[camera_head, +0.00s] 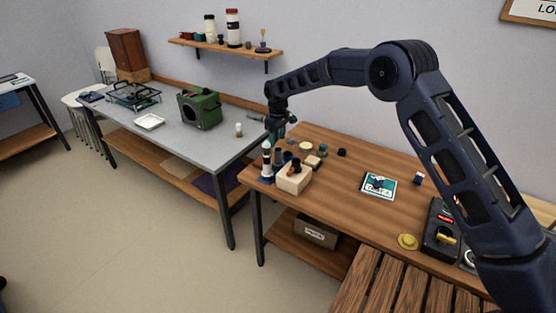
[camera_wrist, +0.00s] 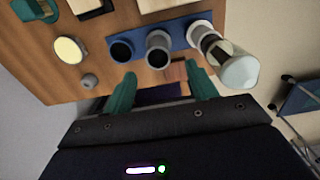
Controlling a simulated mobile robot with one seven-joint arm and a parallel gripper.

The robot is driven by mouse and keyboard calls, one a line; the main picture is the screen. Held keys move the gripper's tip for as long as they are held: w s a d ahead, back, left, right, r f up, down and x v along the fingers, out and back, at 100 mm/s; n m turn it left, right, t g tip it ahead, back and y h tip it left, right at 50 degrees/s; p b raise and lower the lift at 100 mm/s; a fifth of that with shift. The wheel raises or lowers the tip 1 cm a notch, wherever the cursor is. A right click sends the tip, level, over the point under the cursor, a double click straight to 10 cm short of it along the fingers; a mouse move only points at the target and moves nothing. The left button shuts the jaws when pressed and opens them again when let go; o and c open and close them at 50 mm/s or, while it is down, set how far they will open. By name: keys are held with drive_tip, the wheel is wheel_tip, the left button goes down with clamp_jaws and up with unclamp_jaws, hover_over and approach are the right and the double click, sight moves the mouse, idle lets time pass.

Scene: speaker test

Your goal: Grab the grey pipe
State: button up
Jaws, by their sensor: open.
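The grey pipe (camera_wrist: 158,52) is a short hollow upright cylinder on a blue base (camera_wrist: 140,31) in the wrist view. It stands between a dark blue cup-like cylinder (camera_wrist: 121,51) and a white-and-grey bottle-like piece (camera_wrist: 238,70). In the head view the pipe (camera_head: 278,158) is small beside the white piece (camera_head: 266,158). My gripper (camera_wrist: 161,84) is open, its two teal fingers apart, with the pipe showing beyond the gap between them. In the head view my gripper (camera_head: 279,132) hangs above the wooden table's far left corner, over this group. Nothing shows between the fingers.
A cream block (camera_head: 294,180) stands close in front of the group on the wooden table (camera_head: 335,195). Small round pieces lie behind it. A picture card (camera_head: 379,185) lies farther right. A grey table (camera_head: 190,137) with a green box (camera_head: 199,109) stands at left.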

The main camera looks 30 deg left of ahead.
sight(278, 149)
drive_tip(key=shift+w+f, duration=0.15)
drive_tip(key=shift+f, duration=4.1)
drive_tip(key=c, duration=1.1)
